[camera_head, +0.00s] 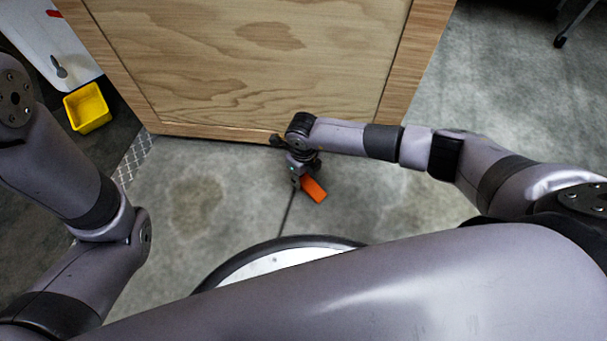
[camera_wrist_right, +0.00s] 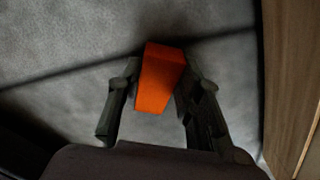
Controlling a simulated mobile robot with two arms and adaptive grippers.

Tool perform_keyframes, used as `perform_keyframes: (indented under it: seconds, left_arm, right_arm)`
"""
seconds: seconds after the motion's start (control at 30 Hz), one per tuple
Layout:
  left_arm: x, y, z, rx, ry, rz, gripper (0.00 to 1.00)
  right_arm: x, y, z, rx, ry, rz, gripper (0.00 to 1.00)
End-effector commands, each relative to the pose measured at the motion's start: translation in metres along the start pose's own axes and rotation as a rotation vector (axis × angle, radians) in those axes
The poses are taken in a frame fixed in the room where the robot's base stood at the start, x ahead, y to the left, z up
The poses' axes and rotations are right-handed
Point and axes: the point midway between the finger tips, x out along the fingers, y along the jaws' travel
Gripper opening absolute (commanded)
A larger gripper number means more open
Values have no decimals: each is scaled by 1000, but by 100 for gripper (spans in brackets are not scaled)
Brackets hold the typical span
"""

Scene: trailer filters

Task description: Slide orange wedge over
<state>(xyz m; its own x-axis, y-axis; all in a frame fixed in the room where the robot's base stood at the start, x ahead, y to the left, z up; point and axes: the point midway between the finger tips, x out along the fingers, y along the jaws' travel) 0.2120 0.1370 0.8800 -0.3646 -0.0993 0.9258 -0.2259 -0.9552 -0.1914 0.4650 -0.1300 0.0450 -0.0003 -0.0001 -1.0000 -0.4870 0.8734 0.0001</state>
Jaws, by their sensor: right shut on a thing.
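The orange wedge (camera_head: 313,190) is low over the concrete floor, in front of the wooden panel, in the head view. My right gripper (camera_head: 300,183) points down and is shut on it. In the right wrist view, the wedge (camera_wrist_right: 160,78) sits between the two dark fingers of the right gripper (camera_wrist_right: 158,88), and its far end sticks out past the fingertips. I cannot tell whether the wedge touches the floor. My left arm shows at the left of the head view, but its gripper is out of view.
A large wooden panel (camera_head: 270,60) with a framed edge stands just beyond my right gripper. A yellow bin (camera_head: 87,107) sits at the left near a white panel (camera_head: 50,40). The concrete floor (camera_head: 200,200) is clear left of the wedge.

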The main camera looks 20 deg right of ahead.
Motion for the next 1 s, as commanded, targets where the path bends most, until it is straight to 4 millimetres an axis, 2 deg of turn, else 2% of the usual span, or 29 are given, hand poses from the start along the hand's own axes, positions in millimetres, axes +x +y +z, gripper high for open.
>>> perform_keyframes:
  seconds: [0.03, 0.3, 0.33, 0.67, 1.0]
  left_arm:
    - [0, 0, 0, 0, 0, 0, 0]
    - [0, 0, 0, 0, -1, 0, 0]
    - [0, 0, 0, 0, -1, 0, 0]
    - [0, 0, 0, 0, -2, 0, 0]
    - [-2, -1, 3, 0, -9, -5, 0]
  right_arm:
    - [0, 0, 0, 0, 0, 0, 21]
    - [0, 0, 0, 0, 0, 0, 3]
    - [0, 0, 0, 0, 0, 0, 34]
    - [0, 0, 0, 0, 0, 0, 56]
    - [-2, 0, 0, 0, -1, 0, 56]
